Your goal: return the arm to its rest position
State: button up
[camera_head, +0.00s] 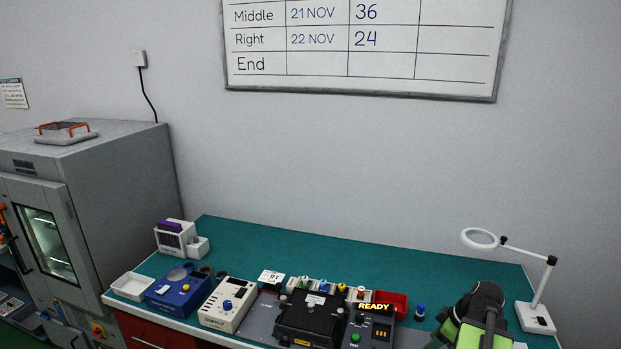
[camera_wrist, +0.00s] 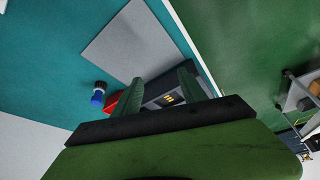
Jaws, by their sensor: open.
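My gripper (camera_wrist: 162,74) shows in the wrist view with its two green fingers apart, and nothing is held between them. Beyond the fingers lies the dark tester with a lit display (camera_wrist: 168,98), on the bench below. In the head view my green and black arm rises at the lower right, over the right part of the teal bench (camera_head: 440,262). The fingertips cannot be made out in the head view.
A blue-capped item (camera_head: 420,312) stands close left of my arm; it also shows in the wrist view (camera_wrist: 98,96). A red bin (camera_head: 391,299) sits behind the tester. A grey oven cabinet (camera_head: 115,190) stands at left. The bench's back strip is clear.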

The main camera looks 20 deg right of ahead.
jog(key=w+a+n, duration=0.1)
jog(key=w+a, duration=0.1)
jog(key=a, duration=0.1)
jog(key=w+a, duration=0.2)
jog(key=a, duration=0.2)
jog(key=w+a+n, duration=0.1)
jog(key=w+a, duration=0.2)
jog(key=a, duration=0.1)
jog(key=shift+f+n+g+y, duration=0.3)
jog(key=shift+f+g, duration=0.05)
jog(key=shift+g, duration=0.05)
jog(key=w+a+f+m+g+h+b, duration=0.1)
jog(key=a+m, duration=0.7)
jog(key=a, duration=1.9)
jog(key=shift+w+f+g+h, duration=0.65)
jog(key=shift+w+g+h, duration=0.3)
jog(key=shift+w, duration=0.25)
